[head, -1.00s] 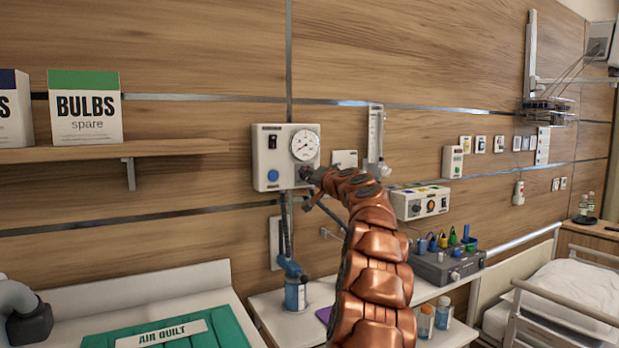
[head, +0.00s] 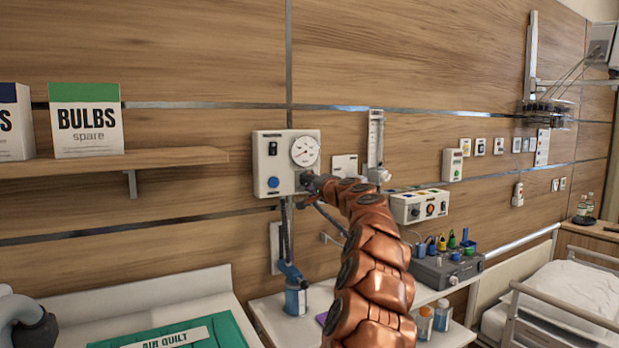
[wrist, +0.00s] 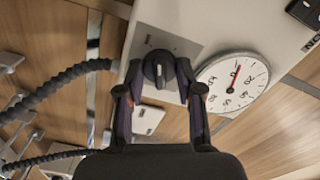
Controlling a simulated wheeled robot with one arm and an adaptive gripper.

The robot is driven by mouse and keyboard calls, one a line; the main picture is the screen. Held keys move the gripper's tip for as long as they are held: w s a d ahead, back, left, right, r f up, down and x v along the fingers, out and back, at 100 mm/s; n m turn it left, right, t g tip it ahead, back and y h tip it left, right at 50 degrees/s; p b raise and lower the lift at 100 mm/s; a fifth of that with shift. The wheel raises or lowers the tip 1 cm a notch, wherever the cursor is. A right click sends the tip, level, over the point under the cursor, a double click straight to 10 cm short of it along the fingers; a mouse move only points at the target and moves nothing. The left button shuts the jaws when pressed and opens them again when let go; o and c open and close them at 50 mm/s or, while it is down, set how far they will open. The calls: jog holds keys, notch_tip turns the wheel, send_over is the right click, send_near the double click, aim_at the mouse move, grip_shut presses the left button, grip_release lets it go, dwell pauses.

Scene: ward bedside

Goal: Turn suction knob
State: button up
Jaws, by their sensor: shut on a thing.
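The suction unit (head: 272,165) is a pale box on the wood wall, with a round gauge (head: 305,151), a dark rocker switch and a blue button. Its black suction knob (wrist: 159,69) has a pale pointer line and sits beside the gauge in the wrist view. My gripper (wrist: 160,88) has its two fingers on either side of the knob and is shut on it. In the head view my gripper (head: 310,184) is at the lower right of the box, and the knob is mostly hidden by it. The gauge needle shows red in the wrist view.
A flowmeter (head: 376,140) and a control box (head: 419,205) are on the wall to the right. A bottle (head: 295,298) stands on the bedside surface below the unit. Black corrugated hoses (wrist: 62,85) run close left of my gripper. A shelf (head: 110,162) holds bulb boxes at left.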

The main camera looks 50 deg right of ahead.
jog(key=m+p, duration=0.5)
jog(key=shift+r, duration=0.15)
jog(key=shift+f+m+p, duration=0.2)
jog(key=shift+m+p, duration=1.1)
jog(key=shift+m, duration=0.5)
jog(key=shift+f, duration=0.1)
jog(key=o, duration=1.2)
jog(key=shift+c, duration=0.2)
jog(key=shift+s, duration=0.15)
